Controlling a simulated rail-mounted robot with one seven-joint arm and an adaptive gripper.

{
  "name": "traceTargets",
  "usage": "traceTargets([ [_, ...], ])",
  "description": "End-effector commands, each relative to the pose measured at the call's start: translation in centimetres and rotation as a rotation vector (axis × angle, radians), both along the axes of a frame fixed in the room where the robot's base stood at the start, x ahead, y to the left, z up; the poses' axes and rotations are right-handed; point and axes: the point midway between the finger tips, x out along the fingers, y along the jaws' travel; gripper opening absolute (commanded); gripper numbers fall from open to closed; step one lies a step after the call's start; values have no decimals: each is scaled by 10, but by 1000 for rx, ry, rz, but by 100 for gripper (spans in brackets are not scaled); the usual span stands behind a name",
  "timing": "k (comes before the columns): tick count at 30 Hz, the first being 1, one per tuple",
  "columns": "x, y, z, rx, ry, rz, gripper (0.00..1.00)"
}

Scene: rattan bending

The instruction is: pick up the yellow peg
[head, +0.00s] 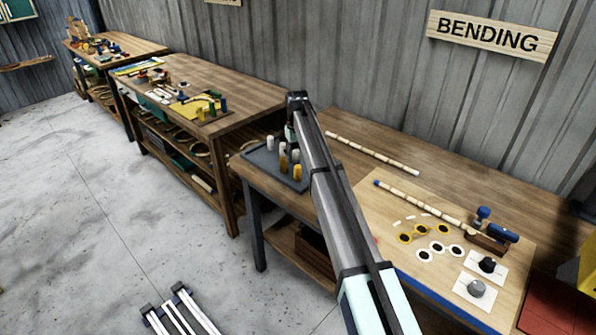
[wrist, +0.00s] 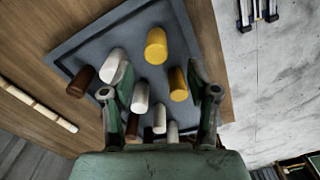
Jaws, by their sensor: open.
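Two yellow pegs stand in a dark grey tray (wrist: 84,48) in the wrist view. One yellow peg (wrist: 156,46) is beyond my fingertips; the other yellow peg (wrist: 177,85) appears between the fingers, closer to the right one. My gripper (wrist: 160,80) is open over the tray, with no peg clamped. White pegs (wrist: 140,97) and brown pegs (wrist: 81,82) stand around them; some are partly hidden by my gripper. In the head view, a yellow peg (head: 297,171) shows at the tray (head: 262,162) beside my arm, which hides much of my gripper.
The tray sits at the left end of a wooden workbench. A segmented rattan pole (head: 372,153) lies behind my arm. A board (head: 455,264) to the right holds another pole, rings and knobs. Another bench (head: 225,85) stands to the left; open floor lies in front.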

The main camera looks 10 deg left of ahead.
Motion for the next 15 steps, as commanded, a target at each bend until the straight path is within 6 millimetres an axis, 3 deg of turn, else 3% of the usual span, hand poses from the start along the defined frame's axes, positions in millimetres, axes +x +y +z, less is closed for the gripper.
traceTargets([
  [15,4,-3,-35,-1,2,0,59],
])
